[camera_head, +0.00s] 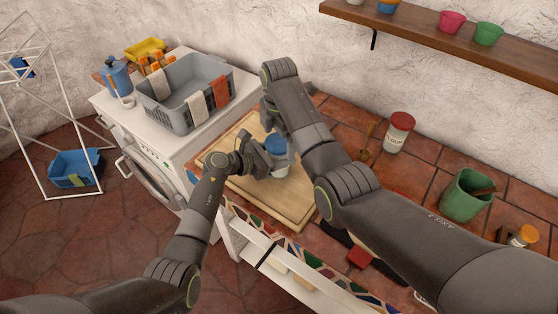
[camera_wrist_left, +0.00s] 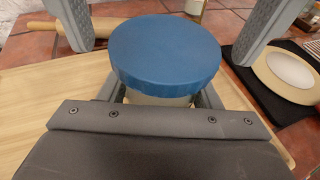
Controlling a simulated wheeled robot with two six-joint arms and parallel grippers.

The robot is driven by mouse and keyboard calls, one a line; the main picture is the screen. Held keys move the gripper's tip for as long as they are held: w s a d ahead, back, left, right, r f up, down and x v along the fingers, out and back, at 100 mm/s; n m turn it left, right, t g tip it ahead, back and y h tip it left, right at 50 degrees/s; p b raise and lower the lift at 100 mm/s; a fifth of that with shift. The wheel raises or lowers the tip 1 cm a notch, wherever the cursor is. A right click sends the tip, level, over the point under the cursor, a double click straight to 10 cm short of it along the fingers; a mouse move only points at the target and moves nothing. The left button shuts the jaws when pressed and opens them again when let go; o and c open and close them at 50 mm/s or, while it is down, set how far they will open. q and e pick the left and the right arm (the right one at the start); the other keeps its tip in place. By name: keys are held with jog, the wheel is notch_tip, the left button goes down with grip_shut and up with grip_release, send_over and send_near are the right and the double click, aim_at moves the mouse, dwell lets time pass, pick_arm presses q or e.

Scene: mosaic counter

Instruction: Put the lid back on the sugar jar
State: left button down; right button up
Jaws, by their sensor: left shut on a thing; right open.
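A pale jar (camera_head: 281,170) with a blue lid (camera_head: 276,145) is over the wooden board (camera_head: 243,189). I cannot read a label on it. My left gripper (camera_head: 268,167) is shut on this jar, below the lid. In the left wrist view the blue lid (camera_wrist_left: 165,50) covers the jar's top and looks level; I cannot tell whether it is fully seated. My right gripper (camera_wrist_left: 168,45) is open, with one finger on each side of the lid and a gap to it; in the head view it is mostly hidden behind my right arm.
A white jar with a red lid (camera_head: 398,132) and red lettering stands at the back right. A green pot (camera_head: 466,196) and an orange-labelled jar (camera_head: 522,236) stand at the right. A grey laundry basket (camera_head: 186,97) sits on the washing machine at the left. The board's front part is clear.

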notch_tip(320, 180, up, 8)
jog(key=shift+f, duration=0.25)
pick_arm(q)
jog(key=shift+c, duration=1.9)
grip_release()
jog(key=shift+a, duration=0.1)
pick_arm(e)
notch_tip(320, 180, down, 4)
jog(key=b, duration=0.4)
pick_arm(q)
jog(key=v, duration=1.7)
jog(key=shift+a+r, duration=0.1)
